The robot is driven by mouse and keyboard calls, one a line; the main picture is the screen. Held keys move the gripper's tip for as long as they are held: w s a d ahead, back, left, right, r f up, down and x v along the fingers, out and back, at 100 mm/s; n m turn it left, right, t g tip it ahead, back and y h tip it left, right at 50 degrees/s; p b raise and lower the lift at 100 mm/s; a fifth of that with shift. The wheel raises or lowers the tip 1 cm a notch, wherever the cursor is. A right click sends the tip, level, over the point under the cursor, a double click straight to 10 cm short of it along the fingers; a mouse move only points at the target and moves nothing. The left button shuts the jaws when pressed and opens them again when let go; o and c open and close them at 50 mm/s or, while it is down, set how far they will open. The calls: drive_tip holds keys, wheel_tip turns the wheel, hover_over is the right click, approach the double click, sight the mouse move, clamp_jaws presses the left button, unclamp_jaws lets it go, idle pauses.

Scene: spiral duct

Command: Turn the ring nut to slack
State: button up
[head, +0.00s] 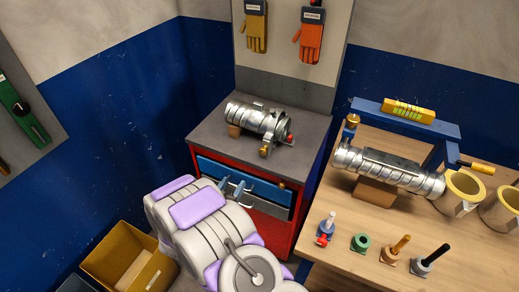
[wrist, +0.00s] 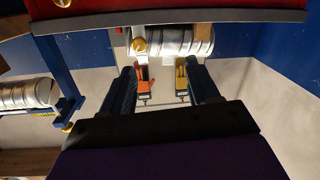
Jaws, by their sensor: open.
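A ribbed silver spiral duct (head: 258,120) lies on the grey top of a red cabinet, with a clamp around its right end. A brass nut-like part (head: 264,152) sits at the clamp's lower front; I cannot tell for sure that it is the ring nut. In the wrist view, which looks upside down, the brass part (wrist: 140,46) shows beside the duct (wrist: 175,42) at the top. My gripper (head: 236,187) is in front of the cabinet's blue drawer, lower than the duct. In the wrist view my gripper (wrist: 163,78) has its dark fingers wide apart, empty, and apart from the duct.
A second duct (head: 390,170) lies on the wooden bench (head: 340,240) at right, under a blue frame (head: 405,118). Several small tools stand at the bench front. Gloves (head: 311,40) hang behind the cabinet. A yellow bin (head: 110,252) stands on the floor at left.

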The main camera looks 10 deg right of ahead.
drive_tip(key=s+d+r+m+h, duration=0.1)
drive_tip(key=s+d+r+h, duration=0.1)
drive_tip(key=b, duration=0.3)
approach(262, 152)
drive_tip(key=x, duration=0.9)
drive_tip(key=shift+w+d+f, duration=0.15)
drive_tip(key=shift+w, duration=0.1)
drive_tip(key=shift+c, duration=0.2)
drive_tip(key=c, duration=1)
drive_tip(key=shift+r+p, duration=0.2)
drive_tip(key=shift+p, duration=0.45)
